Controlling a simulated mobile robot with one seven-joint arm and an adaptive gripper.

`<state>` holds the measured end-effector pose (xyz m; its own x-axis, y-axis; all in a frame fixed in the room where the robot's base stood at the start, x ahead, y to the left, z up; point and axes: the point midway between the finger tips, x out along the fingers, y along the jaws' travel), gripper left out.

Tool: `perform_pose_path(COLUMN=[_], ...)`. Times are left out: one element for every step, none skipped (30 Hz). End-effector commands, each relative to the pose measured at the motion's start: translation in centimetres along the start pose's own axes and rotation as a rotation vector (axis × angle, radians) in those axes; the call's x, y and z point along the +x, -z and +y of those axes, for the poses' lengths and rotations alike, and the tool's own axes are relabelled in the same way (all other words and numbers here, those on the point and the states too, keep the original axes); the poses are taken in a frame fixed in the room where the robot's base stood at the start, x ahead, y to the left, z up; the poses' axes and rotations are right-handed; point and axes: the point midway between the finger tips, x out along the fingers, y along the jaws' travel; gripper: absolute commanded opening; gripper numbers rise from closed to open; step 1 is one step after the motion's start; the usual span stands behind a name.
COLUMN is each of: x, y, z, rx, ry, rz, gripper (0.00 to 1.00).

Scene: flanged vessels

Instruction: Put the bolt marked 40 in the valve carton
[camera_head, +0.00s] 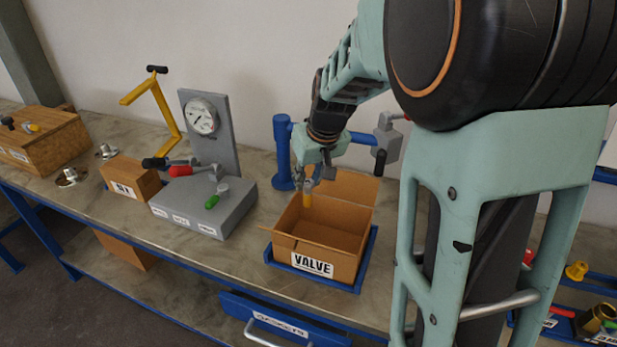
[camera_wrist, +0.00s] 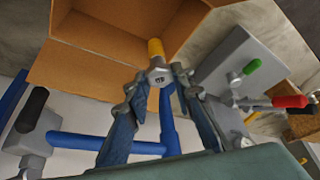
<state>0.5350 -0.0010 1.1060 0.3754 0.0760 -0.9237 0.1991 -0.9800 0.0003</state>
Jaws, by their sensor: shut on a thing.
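My gripper (camera_head: 314,180) is shut on a bolt with a grey hex head and a yellow shank (camera_head: 307,200). In the wrist view, the bolt head (camera_wrist: 158,74) sits between the two fingertips (camera_wrist: 158,82), with the yellow end pointing away from the gripper. A small dark mark shows on the head, too small to read surely. The open valve carton (camera_head: 312,264) is a brown box labelled VALVE. The bolt hangs over the carton's back left part, apart from its floor. The carton also shows in the wrist view (camera_wrist: 85,70), and its visible inside looks empty.
The carton stands in a blue tray (camera_head: 370,258) on the bench. A grey gauge stand (camera_head: 210,205) with coloured levers is to its left, and a blue pipe post (camera_head: 282,155) is behind it. A small carton (camera_head: 131,178) and a wooden crate (camera_head: 45,142) stand farther left.

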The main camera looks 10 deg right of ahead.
Motion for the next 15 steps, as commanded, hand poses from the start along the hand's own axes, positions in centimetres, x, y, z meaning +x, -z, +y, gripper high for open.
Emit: perform_pose_path(x=[0.9,1.2,1.6,1.9,2.1,2.5,2.8,3.0,3.4,3.7,4.0,4.3,4.6,4.9,5.3], y=[-0.4,-0.5,-0.6,-0.7,-0.9,-1.0,-1.1,-1.2,-1.4,-1.5,-1.6,-1.8,-1.9,-2.0,-2.1], z=[0.0,0.0,0.0,0.0,0.0,0.0,0.0,0.0,0.0,0.0,0.0,0.0,0.0,0.0,0.0], rx=[0.000,0.000,0.000,0.000,0.000,0.000,0.000,0.000,0.000,0.000,0.000,0.000,0.000,0.000,0.000], ry=[0.000,0.000,0.000,0.000,0.000,0.000,0.000,0.000,0.000,0.000,0.000,0.000,0.000,0.000,0.000], rz=[0.001,0.001,0.001,0.001,0.001,0.001,0.001,0.001,0.001,0.001,0.001,0.001,0.001,0.001,0.002], gripper=[0.00,0.00,0.00,0.00,0.00,0.00,0.00,0.00,0.00,0.00,0.00,0.00,0.00,0.00,0.00])
